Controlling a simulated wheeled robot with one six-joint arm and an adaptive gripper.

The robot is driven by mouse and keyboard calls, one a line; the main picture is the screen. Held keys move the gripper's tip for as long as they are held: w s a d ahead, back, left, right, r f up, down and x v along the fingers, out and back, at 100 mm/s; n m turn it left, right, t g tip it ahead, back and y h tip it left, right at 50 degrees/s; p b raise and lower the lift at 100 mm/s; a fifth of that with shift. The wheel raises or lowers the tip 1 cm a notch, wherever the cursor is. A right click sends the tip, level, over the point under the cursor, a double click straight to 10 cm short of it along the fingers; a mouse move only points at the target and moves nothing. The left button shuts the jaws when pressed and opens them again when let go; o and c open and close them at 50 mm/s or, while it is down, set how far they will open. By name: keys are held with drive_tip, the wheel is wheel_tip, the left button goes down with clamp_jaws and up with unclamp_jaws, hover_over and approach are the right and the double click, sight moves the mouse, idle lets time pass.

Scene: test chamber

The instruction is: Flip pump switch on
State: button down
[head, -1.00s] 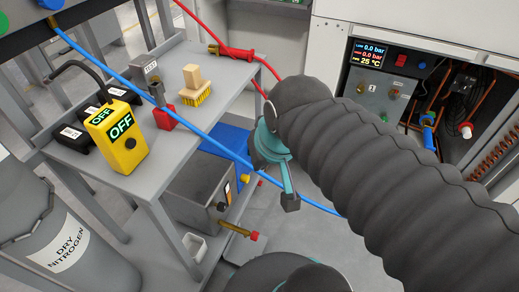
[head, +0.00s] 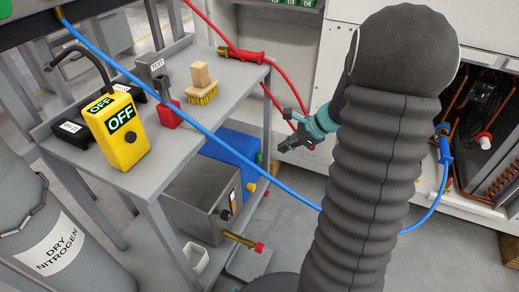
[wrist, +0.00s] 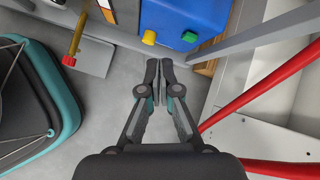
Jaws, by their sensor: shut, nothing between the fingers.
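My gripper (head: 284,146) is shut and empty, held in the air right of the cart's lower shelf. In the wrist view its fingertips (wrist: 159,62) meet, pointing towards a blue box (wrist: 180,12) with a yellow knob (wrist: 149,37) and a green button (wrist: 190,36). The blue box (head: 233,150) is on the lower shelf in the head view, behind a grey metal box (head: 188,195) with a small dark and orange panel (head: 233,194). I cannot tell for sure which box is the pump, nor the state of its switch. The fingers appear apart from both boxes.
A blue hose (head: 292,193) crosses in front of the shelf, and red hoses (head: 281,72) run behind my gripper. A yellow device reading OFF (head: 121,128) and a brush (head: 201,84) are on the cart top (head: 177,150). A dry nitrogen cylinder (head: 75,255) stands left.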

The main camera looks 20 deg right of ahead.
sight(259, 158)
drive_tip(key=w+d+f+m+t, duration=0.1)
drive_tip(key=w+d+f+m, duration=0.1)
drive_tip(key=d+f+m, duration=0.2)
wheel_tip(259, 158, down, 2)
drive_tip(key=shift+d+f+m+b, duration=0.25)
drive_tip(key=shift+d+m+b, duration=0.05)
drive_tip(key=shift+d, duration=0.7)
drive_tip(key=w+a+r+b+x, duration=0.1)
drive_tip(key=r+b+x, duration=0.1)
drive_tip(key=x, duration=1)
drive_tip(key=shift+w+a+f, duration=0.15)
drive_tip(key=shift+w+a, duration=0.3)
drive_tip(key=shift+w, duration=0.05)
